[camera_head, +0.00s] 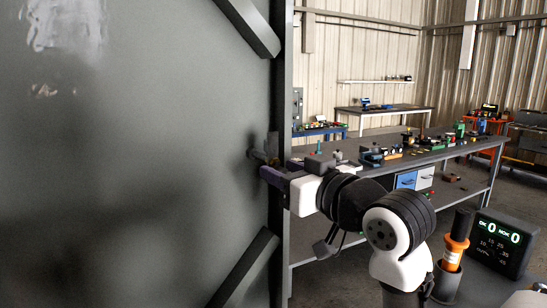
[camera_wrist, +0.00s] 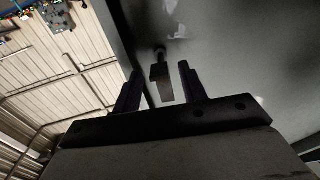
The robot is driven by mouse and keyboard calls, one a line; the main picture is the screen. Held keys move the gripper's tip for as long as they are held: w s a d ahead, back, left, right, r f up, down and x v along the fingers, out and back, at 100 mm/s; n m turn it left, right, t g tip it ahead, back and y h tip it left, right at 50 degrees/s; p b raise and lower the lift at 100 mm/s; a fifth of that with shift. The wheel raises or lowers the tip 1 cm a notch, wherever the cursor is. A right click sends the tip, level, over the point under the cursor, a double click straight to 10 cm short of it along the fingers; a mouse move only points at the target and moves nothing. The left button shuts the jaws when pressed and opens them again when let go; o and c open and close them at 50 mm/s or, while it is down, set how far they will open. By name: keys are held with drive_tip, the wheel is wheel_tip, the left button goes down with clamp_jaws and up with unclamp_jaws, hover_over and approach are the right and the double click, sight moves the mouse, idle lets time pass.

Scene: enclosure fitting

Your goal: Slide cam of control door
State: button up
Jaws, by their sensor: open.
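The control door (camera_head: 130,170) is a large dark grey panel with diagonal bars, filling the left of the head view; it also fills the right of the wrist view (camera_wrist: 240,55). A small dark cam (camera_wrist: 161,72) on a short stem stands out from the door near its edge. In the head view the cam (camera_head: 259,156) is small and partly hidden by my gripper. My gripper (camera_head: 267,168) is at the door's edge. In the wrist view my gripper (camera_wrist: 160,67) is open, its two dark fingers on either side of the cam, with gaps visible.
A long workbench (camera_head: 400,162) with many small parts stands behind my arm to the right. An orange and black tool (camera_head: 455,245) in a holder and a counter display (camera_head: 497,243) are at lower right. A further table (camera_head: 380,110) is by the wall.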

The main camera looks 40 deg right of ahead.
sight(283, 171)
drive_tip(key=shift+w+d+p, duration=0.1)
drive_tip(key=shift+w+p, duration=0.25)
drive_tip(key=shift+w, duration=1.35)
clamp_jaws()
